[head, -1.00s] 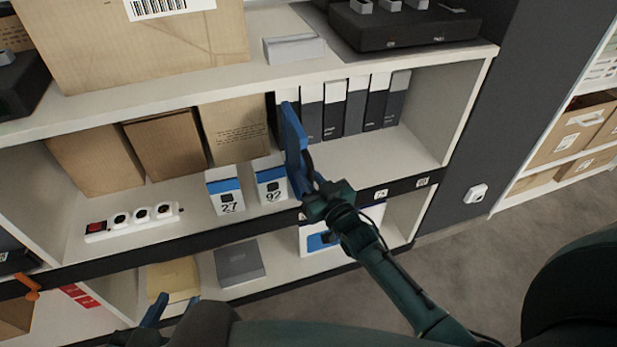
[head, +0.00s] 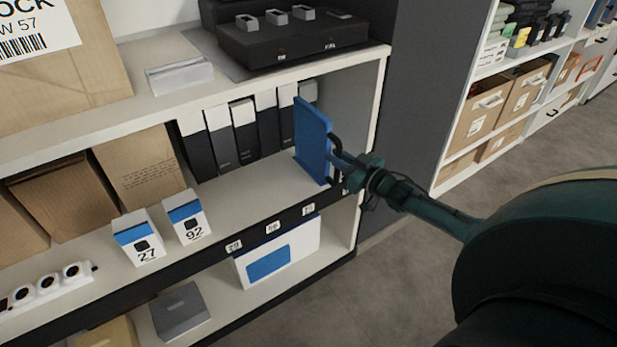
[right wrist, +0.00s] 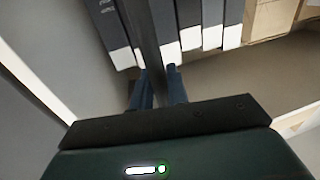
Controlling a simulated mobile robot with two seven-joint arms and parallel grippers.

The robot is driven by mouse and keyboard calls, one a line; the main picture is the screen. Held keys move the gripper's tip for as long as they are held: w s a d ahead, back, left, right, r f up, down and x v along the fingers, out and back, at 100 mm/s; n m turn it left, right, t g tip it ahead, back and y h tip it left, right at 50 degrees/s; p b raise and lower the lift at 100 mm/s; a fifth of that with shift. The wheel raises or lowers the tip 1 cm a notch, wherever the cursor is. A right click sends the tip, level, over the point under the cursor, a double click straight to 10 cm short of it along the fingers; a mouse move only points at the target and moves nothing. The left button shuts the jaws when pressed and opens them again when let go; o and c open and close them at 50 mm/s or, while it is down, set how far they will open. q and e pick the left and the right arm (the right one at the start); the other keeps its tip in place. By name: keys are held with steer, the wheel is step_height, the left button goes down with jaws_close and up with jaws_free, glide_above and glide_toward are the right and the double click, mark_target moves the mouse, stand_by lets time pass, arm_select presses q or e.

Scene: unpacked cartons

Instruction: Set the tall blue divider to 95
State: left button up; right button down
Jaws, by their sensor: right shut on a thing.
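The tall blue divider (head: 311,140) stands roughly upright on the middle shelf, near its right end, in front of the last dark binders. My right gripper (head: 338,160) is shut on the divider at its front edge, by a dark handle-like part. My left gripper is out of view.
Dark binders with white tops (head: 243,130) stand behind the divider. Small boxes marked 27 (head: 138,240) and 92 (head: 187,218) stand at the left, near brown cartons (head: 140,173). The shelf's right side panel (head: 367,120) is close. The shelf between box 92 and the divider is clear.

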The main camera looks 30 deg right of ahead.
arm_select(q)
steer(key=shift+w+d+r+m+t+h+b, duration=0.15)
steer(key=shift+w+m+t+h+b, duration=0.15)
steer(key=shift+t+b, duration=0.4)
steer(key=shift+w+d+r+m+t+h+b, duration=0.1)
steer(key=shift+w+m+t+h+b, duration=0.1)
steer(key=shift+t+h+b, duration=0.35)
arm_select(e)
steer(key=d, duration=0.7)
steer(key=shift+w, duration=0.15)
steer(key=shift+d, duration=0.1)
steer(key=c, duration=1.5)
jaws_free()
steer(key=shift+o, duration=0.3)
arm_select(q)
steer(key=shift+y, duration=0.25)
